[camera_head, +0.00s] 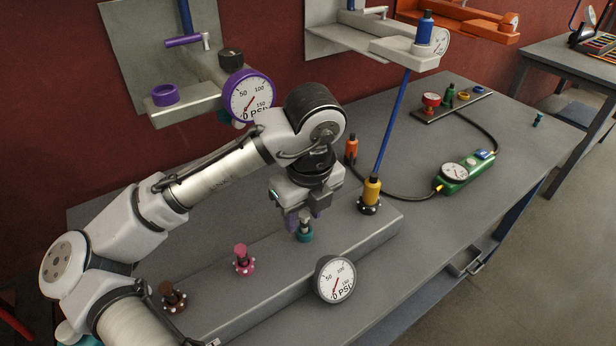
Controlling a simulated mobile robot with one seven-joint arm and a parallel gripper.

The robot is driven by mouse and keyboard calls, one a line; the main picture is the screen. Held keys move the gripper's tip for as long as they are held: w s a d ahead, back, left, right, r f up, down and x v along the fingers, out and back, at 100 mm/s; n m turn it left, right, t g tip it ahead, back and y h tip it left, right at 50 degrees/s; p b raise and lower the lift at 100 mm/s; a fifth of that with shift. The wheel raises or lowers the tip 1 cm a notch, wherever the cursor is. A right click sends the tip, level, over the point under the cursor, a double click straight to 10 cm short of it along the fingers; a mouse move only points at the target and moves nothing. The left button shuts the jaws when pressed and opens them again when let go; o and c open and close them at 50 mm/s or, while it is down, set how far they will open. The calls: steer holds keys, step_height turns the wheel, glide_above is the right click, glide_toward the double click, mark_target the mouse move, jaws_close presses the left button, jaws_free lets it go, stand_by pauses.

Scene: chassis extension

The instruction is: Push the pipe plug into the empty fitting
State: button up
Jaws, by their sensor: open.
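My gripper (304,223) points down over the front block, with its fingers apart on either side of a teal fitting (305,236). A small dark and pale piece shows between the fingers just above the teal; I cannot tell whether it is a plug seated in the fitting or touches the fingers. Along the same block stand a brown fitting (172,297), a pink fitting (243,262) and a yellow one (371,192), each with a coloured piece upright in it. A small teal piece (537,119) stands far right on the table; I cannot tell whether it is a plug.
The grey block (215,290) bears a round gauge (336,279) at its front. A blue rod (392,122) rises from the yellow fitting. A green gauge unit (464,170) with a black hose lies right. A wall unit with a purple gauge (248,97) hangs behind my arm.

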step_height(320, 180, up, 12)
steer(key=s+d, duration=0.1)
steer(key=shift+s+f, duration=0.15)
steer(key=shift+f, duration=0.1)
steer(key=shift+s+f, duration=0.1)
